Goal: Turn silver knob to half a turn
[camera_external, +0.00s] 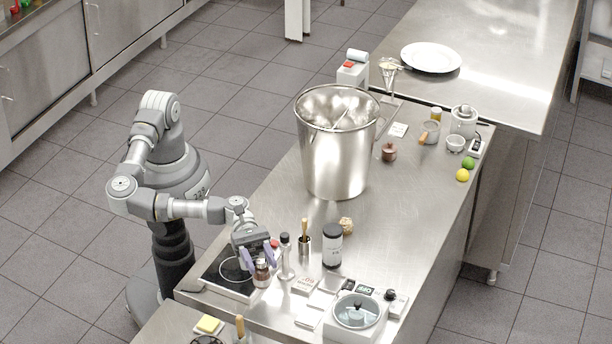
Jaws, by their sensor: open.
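My gripper (261,258) is open, with pale purple fingers pointing down near the right side of a black-topped hotplate (218,281) on the steel counter. A small brown jar with a metallic top (262,274) stands at the hotplate's right edge, just below the fingers. I cannot tell from this view whether the fingers touch it or are in front of or behind it. I cannot make out a silver knob with certainty; the gripper hides part of the hotplate and the things are small here.
A steel counter (400,215) holds a large steel pot (328,160). Close to the right of my gripper stand a slim bottle (286,262), a utensil cup (304,246) and a dark canister (332,247). A lidded white appliance (357,315) is at the front. The counter's middle right is clear.

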